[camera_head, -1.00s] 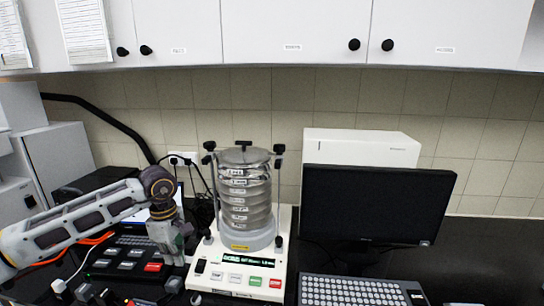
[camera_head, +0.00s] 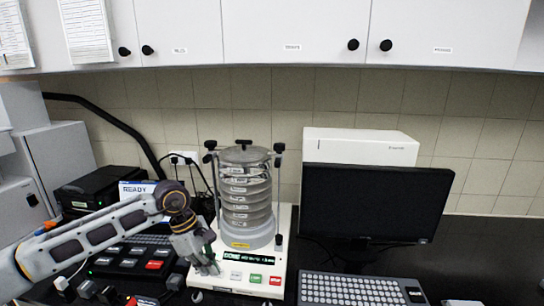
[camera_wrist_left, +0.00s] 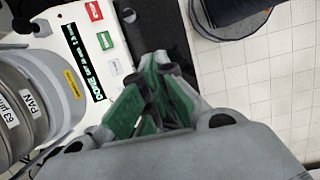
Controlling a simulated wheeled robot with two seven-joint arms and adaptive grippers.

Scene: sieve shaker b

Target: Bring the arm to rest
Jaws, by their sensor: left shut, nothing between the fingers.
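My left arm comes in from the left, and my left gripper (camera_head: 208,266) hangs at the left front edge of the sieve shaker's white base (camera_head: 230,284), near its buttons. In the left wrist view the green-padded fingers (camera_wrist_left: 158,72) come together, shut with nothing between them. The shaker's stack of metal sieves (camera_head: 246,190) stands upright under its clamped lid. Its display (camera_head: 248,258) reads DONE. In the left wrist view the display (camera_wrist_left: 84,62) and the green and red buttons (camera_wrist_left: 94,10) show beside the fingers. My right gripper is out of view.
A dark monitor (camera_head: 375,205) and a keyboard (camera_head: 350,288) stand right of the shaker. Left are a control box (camera_head: 130,262) with coloured buttons, a small screen (camera_head: 138,187) reading READY, and cables. Cabinets (camera_head: 290,35) hang above.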

